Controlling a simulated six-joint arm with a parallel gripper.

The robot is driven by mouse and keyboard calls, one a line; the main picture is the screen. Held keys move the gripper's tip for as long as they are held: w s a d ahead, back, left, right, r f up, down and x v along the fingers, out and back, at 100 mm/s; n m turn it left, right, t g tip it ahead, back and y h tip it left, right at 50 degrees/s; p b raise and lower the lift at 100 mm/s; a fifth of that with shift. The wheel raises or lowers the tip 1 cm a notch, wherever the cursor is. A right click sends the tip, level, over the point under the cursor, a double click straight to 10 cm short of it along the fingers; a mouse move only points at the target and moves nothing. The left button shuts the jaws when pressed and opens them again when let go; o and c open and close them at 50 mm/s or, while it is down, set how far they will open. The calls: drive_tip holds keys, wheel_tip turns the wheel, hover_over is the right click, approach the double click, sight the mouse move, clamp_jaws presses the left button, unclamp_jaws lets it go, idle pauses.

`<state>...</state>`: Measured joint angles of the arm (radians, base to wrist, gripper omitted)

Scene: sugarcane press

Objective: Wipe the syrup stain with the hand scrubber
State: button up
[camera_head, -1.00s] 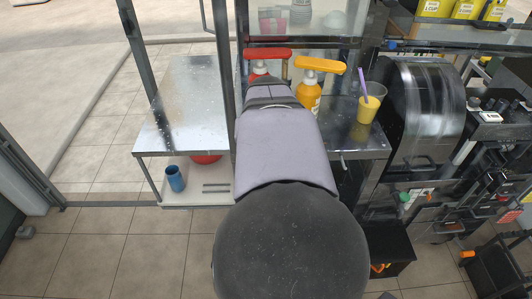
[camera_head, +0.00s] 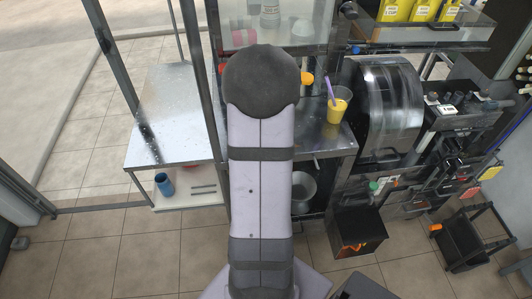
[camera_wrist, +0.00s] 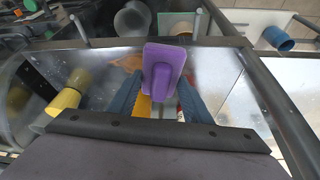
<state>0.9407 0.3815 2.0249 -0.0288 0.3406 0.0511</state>
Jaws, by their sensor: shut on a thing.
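A purple hand scrubber (camera_wrist: 164,68) shows upright in the middle of the wrist view. My gripper (camera_wrist: 160,88) is shut on it, with one blue finger on each side. A brownish patch that looks like the syrup stain (camera_wrist: 128,62) lies on the metal counter (camera_wrist: 205,62), just left of the scrubber in the wrist view. Whether the scrubber touches the counter I cannot tell. In the head view my arm hides the gripper, the scrubber and the stain.
A yellow drink cup (camera_head: 337,110) with a purple straw stands on the counter, and also in the wrist view (camera_wrist: 66,98). An orange pump top (camera_head: 307,78) shows beside my arm. A metal press drum (camera_head: 390,110) stands right. A blue cup (camera_head: 164,184) sits on the lower shelf.

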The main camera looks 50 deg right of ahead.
drive_tip(key=shift+w+d+r+n, duration=0.15)
drive_tip(key=shift+w+d+r, duration=0.3)
drive_tip(key=shift+d, duration=0.15)
drive_tip(key=shift+w+d+r+n, duration=0.15)
drive_tip(key=shift+w+d+r, duration=0.3)
drive_tip(key=shift+d, duration=0.15)
drive_tip(key=shift+w+d+n, duration=0.2)
drive_tip(key=shift+d+n, duration=0.1)
drive_tip(key=shift+n, duration=0.1)
